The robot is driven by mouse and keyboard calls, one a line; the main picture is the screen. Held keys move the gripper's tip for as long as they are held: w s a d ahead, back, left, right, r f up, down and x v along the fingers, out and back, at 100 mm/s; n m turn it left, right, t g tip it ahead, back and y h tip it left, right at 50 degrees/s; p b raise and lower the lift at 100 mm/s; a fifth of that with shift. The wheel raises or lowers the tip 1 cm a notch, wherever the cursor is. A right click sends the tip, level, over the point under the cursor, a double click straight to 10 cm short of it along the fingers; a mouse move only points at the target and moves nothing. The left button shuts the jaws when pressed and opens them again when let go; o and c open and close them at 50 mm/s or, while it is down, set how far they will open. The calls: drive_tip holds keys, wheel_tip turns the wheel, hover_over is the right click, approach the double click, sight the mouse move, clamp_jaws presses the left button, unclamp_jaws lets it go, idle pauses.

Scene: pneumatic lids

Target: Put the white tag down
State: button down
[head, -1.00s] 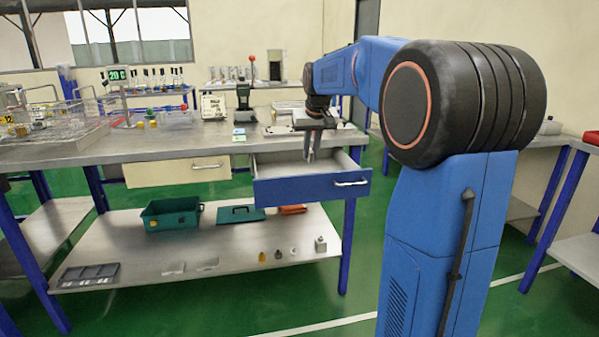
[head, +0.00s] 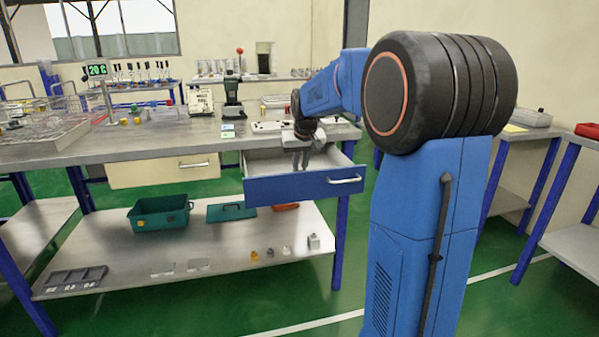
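My gripper (head: 301,160) points down into the open blue-fronted drawer (head: 305,187) under the right end of the workbench. Its fingertips are at or just inside the drawer opening. They are too small to tell whether they are apart or closed, and I cannot make out a tag between them. Two pale flat pieces, one on the left (head: 163,268) and one on the right (head: 198,265), lie on the lower shelf. Small pale cards (head: 227,131) lie on the bench top left of the drawer. I cannot tell which of these, if any, is the white tag.
A closed beige drawer (head: 163,170) is left of the open one. The lower shelf (head: 110,250) holds a teal box (head: 160,217), a teal lid (head: 231,212), a dark compartment tray (head: 70,281) and several small parts. A wire rack (head: 40,135) is on the bench at left.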

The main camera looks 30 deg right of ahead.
drive_tip(key=shift+f, duration=0.6)
drive_tip(key=c, duration=1.7)
unclamp_jaws()
drive_tip(key=shift+f, duration=0.1)
drive_tip(key=shift+c, duration=0.2)
drive_tip(key=v, duration=1.2)
drive_tip(key=s+a+f+n, duration=0.1)
drive_tip(key=s+a+f, duration=0.4)
drive_tip(key=s, duration=0.6)
drive_tip(key=s+a+f+n, duration=0.1)
drive_tip(key=s+a+f, duration=0.5)
drive_tip(key=s, duration=0.6)
drive_tip(key=s+a+f+n+y, duration=0.1)
drive_tip(key=s+a+f, duration=0.5)
drive_tip(key=s, duration=0.6)
drive_tip(key=shift+a+t, duration=0.25)
drive_tip(key=shift+t, duration=0.05)
